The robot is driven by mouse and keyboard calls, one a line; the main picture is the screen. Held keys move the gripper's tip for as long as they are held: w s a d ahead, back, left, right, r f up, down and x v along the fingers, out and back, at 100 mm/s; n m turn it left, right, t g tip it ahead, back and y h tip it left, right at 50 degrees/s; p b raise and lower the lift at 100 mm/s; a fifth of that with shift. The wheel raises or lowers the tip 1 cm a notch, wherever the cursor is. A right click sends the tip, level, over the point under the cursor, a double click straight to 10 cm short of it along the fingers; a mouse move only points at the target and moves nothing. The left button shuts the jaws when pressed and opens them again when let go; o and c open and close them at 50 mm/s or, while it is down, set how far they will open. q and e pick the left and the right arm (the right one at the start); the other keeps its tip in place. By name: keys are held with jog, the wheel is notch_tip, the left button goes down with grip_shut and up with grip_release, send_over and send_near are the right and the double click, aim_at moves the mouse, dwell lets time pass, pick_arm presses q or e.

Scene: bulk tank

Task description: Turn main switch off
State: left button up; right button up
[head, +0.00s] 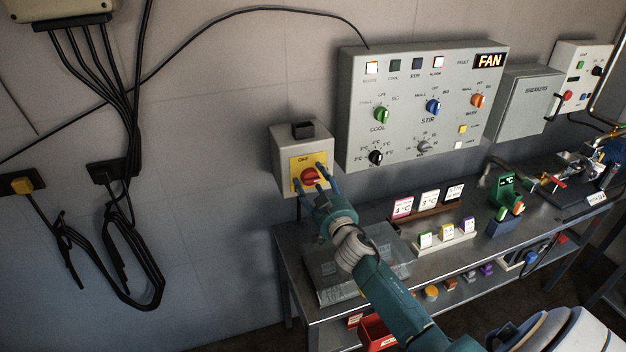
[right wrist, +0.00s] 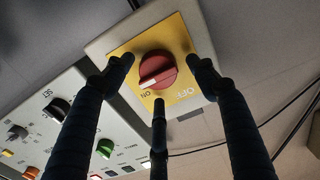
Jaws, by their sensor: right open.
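The main switch is a red rotary knob (head: 310,177) on a yellow plate, fixed to a grey wall box (head: 287,150). In the right wrist view the red knob (right wrist: 157,69) sits in the middle of the yellow plate (right wrist: 172,36), and its white mark points toward the ON lettering. OFF is printed beside it. My right gripper (head: 312,182) is open at the switch, with its fingers spread around the knob. In the wrist view two fingers flank the knob and a third is below it; contact cannot be told. My left gripper is not in view.
A large control panel (head: 420,105) with coloured knobs is right of the switch, then a BREAKERS box (head: 527,100). A metal bench (head: 440,254) below carries label cards and a green device (head: 506,190). Black cables (head: 121,245) hang on the wall at left.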

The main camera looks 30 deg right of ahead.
jog(key=shift+w, duration=0.25)
jog(key=c, duration=1.1)
jog(key=shift+r+n, duration=0.15)
jog(key=shift+n, duration=0.15)
